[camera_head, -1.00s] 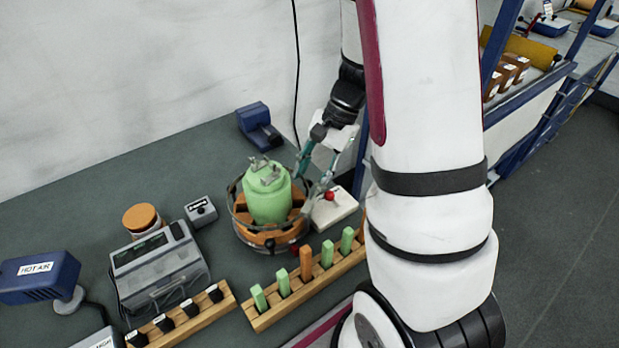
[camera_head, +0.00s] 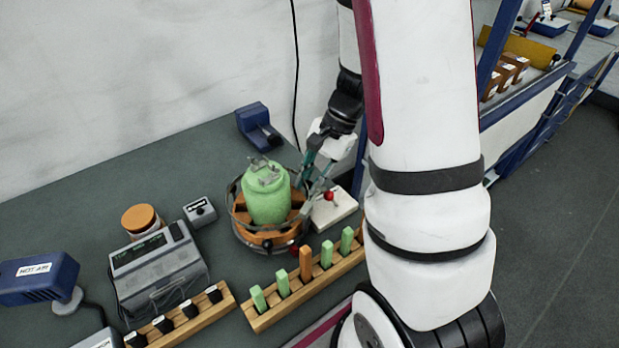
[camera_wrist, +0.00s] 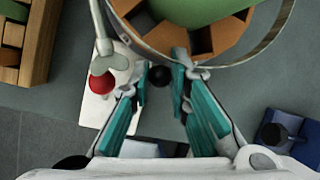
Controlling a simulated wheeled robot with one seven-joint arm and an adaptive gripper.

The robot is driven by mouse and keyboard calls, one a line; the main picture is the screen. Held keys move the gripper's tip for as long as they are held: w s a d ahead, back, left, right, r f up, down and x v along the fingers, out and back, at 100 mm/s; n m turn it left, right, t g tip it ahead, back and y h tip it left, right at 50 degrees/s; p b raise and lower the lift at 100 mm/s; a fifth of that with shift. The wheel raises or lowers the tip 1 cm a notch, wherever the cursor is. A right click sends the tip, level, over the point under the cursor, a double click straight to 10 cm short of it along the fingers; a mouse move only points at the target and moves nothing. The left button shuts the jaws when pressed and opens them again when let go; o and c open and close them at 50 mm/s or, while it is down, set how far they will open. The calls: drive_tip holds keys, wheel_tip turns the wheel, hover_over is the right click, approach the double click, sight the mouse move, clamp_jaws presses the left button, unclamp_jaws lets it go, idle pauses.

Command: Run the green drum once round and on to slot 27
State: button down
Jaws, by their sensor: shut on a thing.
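The green drum (camera_head: 266,196) stands upright on an orange slotted wheel (camera_head: 247,232) inside a thin metal ring (camera_head: 233,226) on the bench. Part of its green side (camera_wrist: 195,10) shows at the top of the wrist view, with the orange wheel (camera_wrist: 228,36) below it. My gripper (camera_wrist: 161,74) is at the right edge of the ring, its teal-padded fingers on either side of a small dark knob (camera_wrist: 160,77), shut on it. In the head view my gripper (camera_head: 312,182) is right of the drum. Slot numbers are not readable.
A white box (camera_head: 340,210) with a red-knobbed lever (camera_head: 328,196) stands close to my fingers. A wooden rack (camera_head: 300,293) of green and orange sticks lies in front. A grey device (camera_head: 160,272) and small labelled box (camera_head: 200,212) stand left.

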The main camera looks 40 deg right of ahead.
drive_tip(key=shift+s+m, duration=0.5)
drive_tip(key=c, duration=1.5)
unclamp_jaws()
drive_tip(key=shift+r, duration=0.1)
drive_tip(key=shift+v, duration=3.95)
drive_tip(key=shift+s, duration=0.1)
